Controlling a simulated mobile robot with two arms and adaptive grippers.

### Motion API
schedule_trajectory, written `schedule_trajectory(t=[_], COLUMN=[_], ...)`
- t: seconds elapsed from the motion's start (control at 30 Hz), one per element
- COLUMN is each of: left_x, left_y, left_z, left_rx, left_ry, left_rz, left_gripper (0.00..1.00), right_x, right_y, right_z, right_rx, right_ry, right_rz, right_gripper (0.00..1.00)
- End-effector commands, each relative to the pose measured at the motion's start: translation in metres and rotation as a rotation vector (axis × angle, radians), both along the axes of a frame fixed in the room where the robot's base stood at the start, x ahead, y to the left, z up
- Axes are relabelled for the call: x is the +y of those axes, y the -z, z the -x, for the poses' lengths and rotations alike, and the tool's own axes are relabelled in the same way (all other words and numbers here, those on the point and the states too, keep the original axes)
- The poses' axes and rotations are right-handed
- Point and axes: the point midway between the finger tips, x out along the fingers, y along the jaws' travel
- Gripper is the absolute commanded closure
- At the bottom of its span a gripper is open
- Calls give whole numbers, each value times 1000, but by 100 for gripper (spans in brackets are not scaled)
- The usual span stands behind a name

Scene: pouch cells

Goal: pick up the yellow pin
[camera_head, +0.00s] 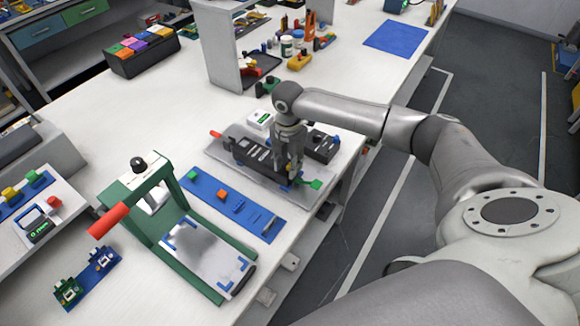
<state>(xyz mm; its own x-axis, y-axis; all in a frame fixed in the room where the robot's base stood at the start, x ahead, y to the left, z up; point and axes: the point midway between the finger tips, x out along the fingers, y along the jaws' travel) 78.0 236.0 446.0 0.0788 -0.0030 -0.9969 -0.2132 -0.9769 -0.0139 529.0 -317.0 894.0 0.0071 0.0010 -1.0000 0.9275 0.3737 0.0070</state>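My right gripper (291,168) points down over the front of a dark fixture (255,152) on a grey plate (228,160), near the table's right edge. Its fingers are small here, and I cannot tell whether they are open or shut, or hold anything. I cannot pick out the yellow pin for certain; the gripper may hide it. A small green part (316,184) lies just right of the fingertips. My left gripper is not in view.
A green press with a red handle (108,221) stands at the front left. A blue strip (238,206) with small parts lies between it and the fixture. A grey upright panel (222,45) stands behind. The table is clear at the middle left.

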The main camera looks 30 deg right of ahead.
Motion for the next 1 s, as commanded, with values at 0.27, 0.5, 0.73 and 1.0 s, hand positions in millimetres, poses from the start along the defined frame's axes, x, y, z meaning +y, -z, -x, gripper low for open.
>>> schedule_trajectory(t=[0.27, 0.5, 0.73, 1.0], left_x=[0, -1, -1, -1], left_y=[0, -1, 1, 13], left_z=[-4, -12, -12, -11], left_rx=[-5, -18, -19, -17], left_ry=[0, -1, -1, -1], left_rz=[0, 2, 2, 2], left_gripper=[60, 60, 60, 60], right_x=[-1, -1, -2, -1], right_y=[4, 4, 3, -24], right_z=[4, 5, 5, 2], right_rx=[13, 15, 16, 6], right_ry=[0, 0, 0, 1], right_rz=[4, 5, 5, 4], right_gripper=[90, 92, 92, 94])
